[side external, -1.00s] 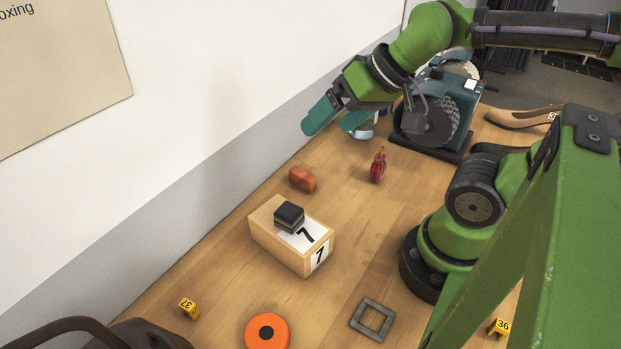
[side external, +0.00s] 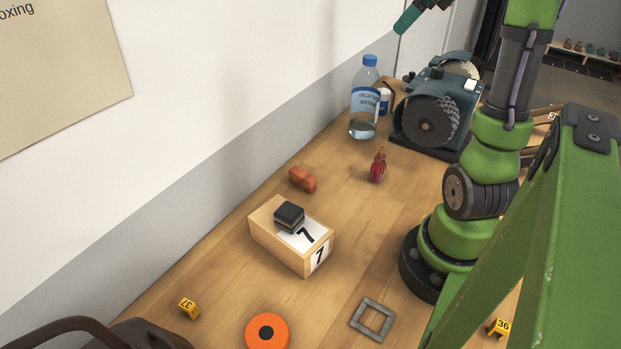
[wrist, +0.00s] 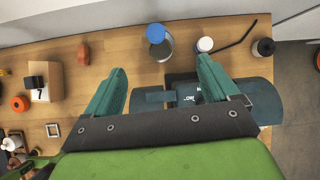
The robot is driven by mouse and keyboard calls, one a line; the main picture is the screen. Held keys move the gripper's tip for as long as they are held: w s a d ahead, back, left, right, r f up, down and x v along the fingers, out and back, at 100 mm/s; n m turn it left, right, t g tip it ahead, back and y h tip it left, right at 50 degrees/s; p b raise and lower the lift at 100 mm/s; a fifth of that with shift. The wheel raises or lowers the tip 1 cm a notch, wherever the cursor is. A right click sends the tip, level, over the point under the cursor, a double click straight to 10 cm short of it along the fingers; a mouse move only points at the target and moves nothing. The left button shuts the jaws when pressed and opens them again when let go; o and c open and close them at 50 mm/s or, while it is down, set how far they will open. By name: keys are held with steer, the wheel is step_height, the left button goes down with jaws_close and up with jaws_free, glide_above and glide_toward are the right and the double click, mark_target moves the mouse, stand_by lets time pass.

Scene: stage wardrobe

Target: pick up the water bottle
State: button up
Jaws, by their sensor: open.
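A small white-capped container (wrist: 205,45) stands close beside the bottle. A dark grinder (side external: 428,118) stands to its right. A red figure-like item (side external: 377,166), a reddish block (side external: 303,179) and a wooden box (side external: 280,244) lie nearer. The bench between them is bare.

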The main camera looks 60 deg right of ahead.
mark_target(372, 57)
steer(key=shift+m, duration=0.4)
steer(key=x, duration=1.2)
steer(key=shift+a, duration=0.35)
steer(key=x, duration=0.5)
steer(key=shift+w+r, duration=0.1)
steer(key=shift+w, duration=0.05)
